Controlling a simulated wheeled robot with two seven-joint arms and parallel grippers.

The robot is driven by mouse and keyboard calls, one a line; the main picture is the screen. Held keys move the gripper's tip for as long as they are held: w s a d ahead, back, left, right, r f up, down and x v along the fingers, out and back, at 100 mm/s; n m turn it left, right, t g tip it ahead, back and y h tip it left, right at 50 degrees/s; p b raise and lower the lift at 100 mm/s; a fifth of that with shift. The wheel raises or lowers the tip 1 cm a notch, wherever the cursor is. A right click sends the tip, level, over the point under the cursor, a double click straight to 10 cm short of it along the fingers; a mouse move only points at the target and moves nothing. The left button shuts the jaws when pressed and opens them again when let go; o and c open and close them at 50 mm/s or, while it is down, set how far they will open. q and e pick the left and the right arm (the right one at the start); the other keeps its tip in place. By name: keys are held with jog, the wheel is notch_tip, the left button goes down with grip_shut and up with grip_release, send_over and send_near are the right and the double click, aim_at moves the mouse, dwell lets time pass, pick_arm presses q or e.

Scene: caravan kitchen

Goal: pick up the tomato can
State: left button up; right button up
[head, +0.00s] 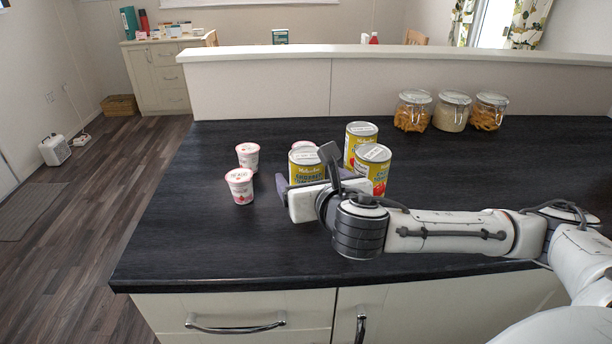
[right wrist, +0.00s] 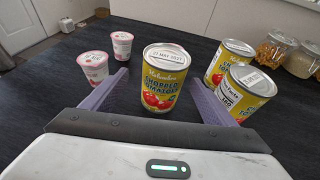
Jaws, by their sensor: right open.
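Three yellow tomato cans stand upright on the dark counter. The nearest can (right wrist: 164,84) stands between the open fingers of my right gripper (right wrist: 160,95) in the right wrist view, with a gap on both sides. In the head view this can (head: 307,160) is partly hidden behind my right gripper (head: 310,178). A second can (head: 373,164) and a third can (head: 360,137) stand to its right; they also show in the right wrist view, the second (right wrist: 245,94) just outside the right finger and the third (right wrist: 228,60) behind it. My left gripper is not in view.
Several glass jars (head: 452,110) stand at the back right against the low partition. The counter's front left is clear.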

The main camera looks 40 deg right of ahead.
jog(key=x, duration=0.5)
jog(key=shift+s+d+f, duration=0.1)
jog(key=shift+d+f, duration=0.05)
jog(key=shift+d, duration=0.1)
jog(key=c, duration=1.5)
